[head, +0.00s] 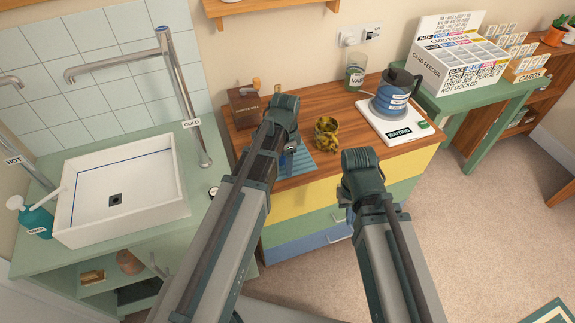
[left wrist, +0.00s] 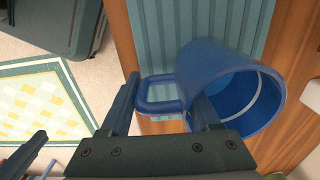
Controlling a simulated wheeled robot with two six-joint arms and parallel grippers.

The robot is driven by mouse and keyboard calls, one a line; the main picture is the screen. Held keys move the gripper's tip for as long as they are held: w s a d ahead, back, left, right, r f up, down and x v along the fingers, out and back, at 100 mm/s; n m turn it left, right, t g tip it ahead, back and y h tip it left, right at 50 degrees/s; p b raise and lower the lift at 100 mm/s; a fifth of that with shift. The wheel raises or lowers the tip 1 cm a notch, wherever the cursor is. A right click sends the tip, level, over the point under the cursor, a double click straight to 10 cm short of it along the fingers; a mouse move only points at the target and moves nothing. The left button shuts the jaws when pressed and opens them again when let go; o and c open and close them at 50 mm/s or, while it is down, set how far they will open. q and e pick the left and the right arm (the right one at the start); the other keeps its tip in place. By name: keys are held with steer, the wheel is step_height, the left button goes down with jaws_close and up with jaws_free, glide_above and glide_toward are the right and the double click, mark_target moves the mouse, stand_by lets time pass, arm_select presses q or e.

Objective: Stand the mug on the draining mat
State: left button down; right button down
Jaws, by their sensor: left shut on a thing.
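A blue mug (left wrist: 222,85) is held by my left gripper (left wrist: 166,100), whose fingers are at its handle side. The mug's open mouth faces the lower right of the left wrist view, so it looks tilted there. The striped teal draining mat (left wrist: 155,35) shows behind the mug. In the head view the mat (head: 303,161) lies on the wooden counter, with my left gripper (head: 286,148) over it and mostly hiding the mug. I cannot tell whether mug and mat touch. My right gripper (head: 361,170) is in front of the drawers; its fingers are hidden.
A dark yellow patterned pot (head: 326,135) stands right beside the mat. A white sink (head: 122,195) is at left.

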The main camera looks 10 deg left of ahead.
arm_select(q)
steer(key=c, duration=0.6)
jaws_free()
steer(key=shift+f, duration=0.15)
steer(key=o, duration=0.5)
step_height(320, 180, up, 13)
steer(key=p, duration=1.2)
steer(key=shift+f, duration=0.2)
steer(key=shift+s+d+f, duration=0.1)
steer(key=shift+s+d, duration=0.15)
steer(key=shift+s, duration=0.1)
steer(key=shift+s+d+n+y, duration=0.2)
steer(key=shift+s+d+n, duration=1.2)
steer(key=shift+s, duration=0.9)
steer(key=shift+s+d+n+y, duration=0.2)
steer(key=shift+s+d+n, duration=0.95)
steer(key=shift+s+d, duration=0.85)
steer(key=shift+s+d+n+y, duration=0.2)
steer(key=shift+s+d+n, duration=1.05)
steer(key=shift+s, duration=1.35)
